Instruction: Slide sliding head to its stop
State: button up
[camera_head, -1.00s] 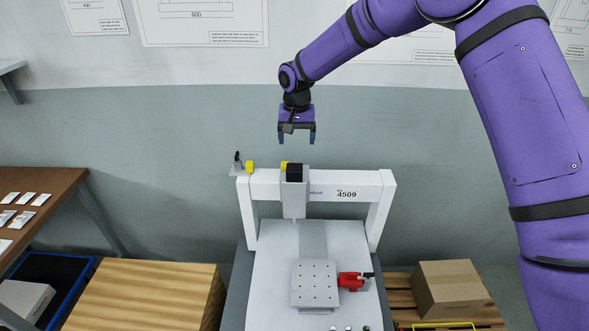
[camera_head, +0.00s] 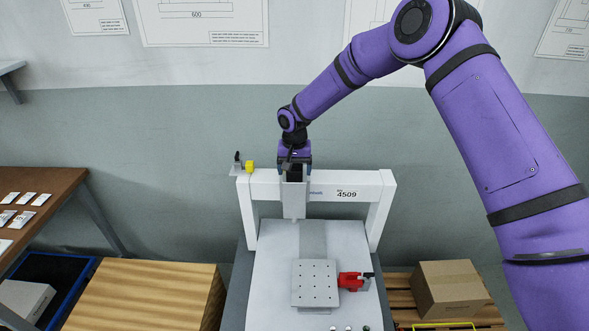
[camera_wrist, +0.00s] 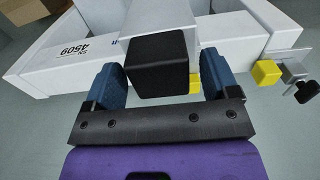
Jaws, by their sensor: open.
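The sliding head (camera_head: 294,199) is a light grey block with a black top, mounted on the white gantry beam (camera_head: 335,184) a little left of the beam's middle. My gripper (camera_head: 294,170) is open and lowered over the head's top. In the wrist view the black cap (camera_wrist: 158,67) of the head lies between the two blue fingers of my gripper (camera_wrist: 162,80), with a gap visible on each side. A yellow block (camera_head: 250,167) with a bracket and a black knob sits at the beam's left end. It also shows in the wrist view (camera_wrist: 267,73).
Below the gantry is a grey plate with holes (camera_head: 315,283) beside a red clamp (camera_head: 350,281). A wooden block (camera_head: 145,290) is at left, and a cardboard box (camera_head: 447,287) on a pallet is at right.

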jog(key=shift+f, duration=0.1)
jog(key=c, duration=1.3)
jog(key=a, duration=0.9)
jog(key=shift+a, duration=0.3)
jog(key=o, duration=1.3)
jog(key=shift+a, duration=0.1)
notch_tip(320, 180, up, 11)
